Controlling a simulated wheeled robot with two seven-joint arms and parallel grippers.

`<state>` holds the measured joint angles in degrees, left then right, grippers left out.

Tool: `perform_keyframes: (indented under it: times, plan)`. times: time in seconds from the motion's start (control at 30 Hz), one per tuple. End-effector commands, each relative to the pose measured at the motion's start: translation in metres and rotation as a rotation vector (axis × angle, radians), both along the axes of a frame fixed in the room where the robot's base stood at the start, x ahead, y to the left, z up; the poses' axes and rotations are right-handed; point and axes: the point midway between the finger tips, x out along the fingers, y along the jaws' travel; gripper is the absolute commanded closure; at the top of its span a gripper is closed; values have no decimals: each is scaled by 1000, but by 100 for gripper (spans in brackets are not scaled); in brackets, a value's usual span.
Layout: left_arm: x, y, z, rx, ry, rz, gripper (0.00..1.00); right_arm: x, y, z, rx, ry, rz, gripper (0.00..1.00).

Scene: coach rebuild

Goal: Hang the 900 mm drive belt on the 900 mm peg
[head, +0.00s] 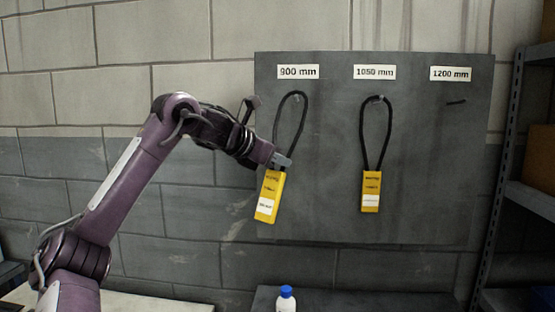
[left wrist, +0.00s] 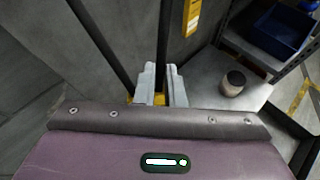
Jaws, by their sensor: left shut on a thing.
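The drive belt (head: 277,130) is a black loop with a yellow sleeve (head: 269,196), under the "900 mm" label (head: 298,72) on the grey board. My left gripper (head: 283,161) is shut on the sleeve's top end, and the belt hangs slightly tilted. In the left wrist view, the fingers (left wrist: 160,88) close around the yellow sleeve (left wrist: 159,99), with black strands (left wrist: 164,45) rising from it. My right gripper is out of view.
Another belt (head: 363,135) with a yellow sleeve hangs under "1050 mm". The "1200 mm" peg (head: 456,102) is bare. A white bottle with a blue cap (head: 286,300) stands below the board. Metal shelving (head: 506,150) stands at right; a blue bin (left wrist: 283,30) sits there.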

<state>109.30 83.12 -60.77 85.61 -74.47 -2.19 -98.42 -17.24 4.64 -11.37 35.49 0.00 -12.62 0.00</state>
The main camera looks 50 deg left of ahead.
Motion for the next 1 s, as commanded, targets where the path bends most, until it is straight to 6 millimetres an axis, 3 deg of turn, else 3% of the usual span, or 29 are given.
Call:
perform_keyframes:
  times: [0.3,1.0]
  plan:
    - [15,12,0,-1,1,1,100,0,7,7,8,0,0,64]
    - [44,38,-7,-1,1,1,100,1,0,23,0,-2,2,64]
